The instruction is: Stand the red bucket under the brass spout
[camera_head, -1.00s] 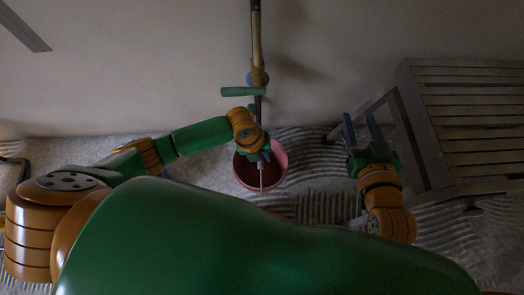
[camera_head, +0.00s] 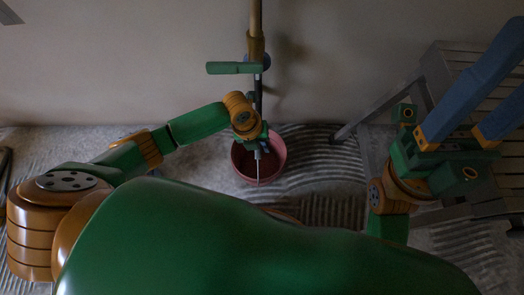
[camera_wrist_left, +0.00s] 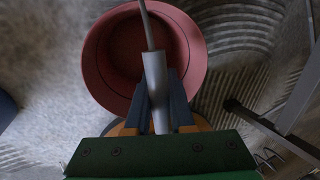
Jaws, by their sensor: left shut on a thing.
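The red bucket (camera_head: 240,166) is upright below my left gripper (camera_head: 259,150), near the wall's foot. From above its inside looks empty. In the left wrist view the bucket (camera_wrist_left: 194,50) lies beyond the blue fingers (camera_wrist_left: 157,100). They are shut on the grey grip of its handle (camera_wrist_left: 155,72), whose thin wire runs up across the bucket's mouth. I cannot tell whether the base touches the floor. The brass spout (camera_head: 256,42) is on the wall pipe above and behind the bucket; my wrist hides part below it. My right gripper (camera_head: 492,95) is open and empty at the right.
A green lever (camera_head: 234,68) sticks out left of the pipe. A grey slatted bench (camera_head: 440,72) stands at the right, behind my right gripper. The rippled grey floor (camera_head: 325,165) between bucket and bench is clear. The plain wall (camera_head: 120,70) closes the back.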

